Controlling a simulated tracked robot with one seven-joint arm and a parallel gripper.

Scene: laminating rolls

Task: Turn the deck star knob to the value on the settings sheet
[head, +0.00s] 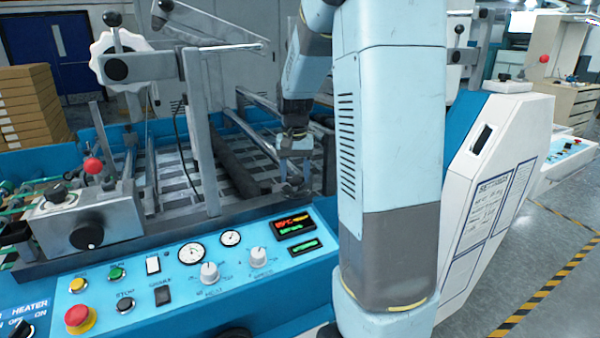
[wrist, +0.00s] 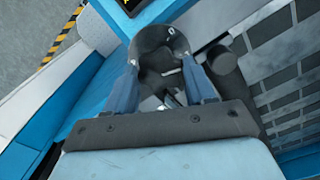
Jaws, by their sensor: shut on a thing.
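A dark round knob (wrist: 160,42) with small pale marks on its top is between my fingers in the wrist view. I take it to be the deck star knob; its outline looks round, and its setting is not readable. My gripper (wrist: 162,72) is shut on it, one blue-grey finger on each side. In the head view my gripper (head: 291,178) is low at the right end of the slatted deck, and the knob is too small and covered to make out. The settings sheet (head: 487,205) is on the white side housing at right; its values are too small to read.
A long dark roller (head: 236,165) lies left of my gripper. The blue control panel (head: 180,310) with dials, buttons and lit displays (head: 294,224) is in front. A white handwheel (head: 113,61) and a metal upright (head: 203,140) stand to the left. My arm covers part of the housing.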

